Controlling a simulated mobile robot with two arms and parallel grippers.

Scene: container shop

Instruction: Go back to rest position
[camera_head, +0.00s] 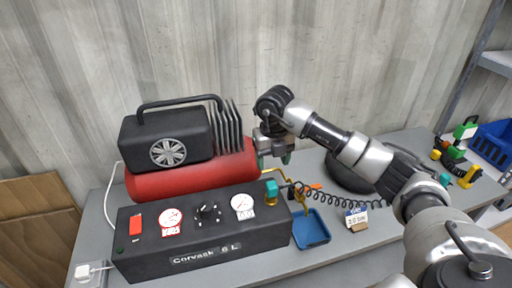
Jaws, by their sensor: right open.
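My right arm comes in from the lower right and reaches over the workbench (240,268). My right gripper (277,155) is open at the right end of the red tank of the compressor (190,174). I cannot tell whether it touches the tank. A small green part shows right by the fingers, and whether it lies between them is unclear. My left gripper is not in view.
A black control box (205,228) with gauges, a knob and a red switch stands in front of the tank. A blue tray (310,229), a coiled black hose (335,200) and a small label card (356,219) lie to its right. A blue bin (492,146) is at far right.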

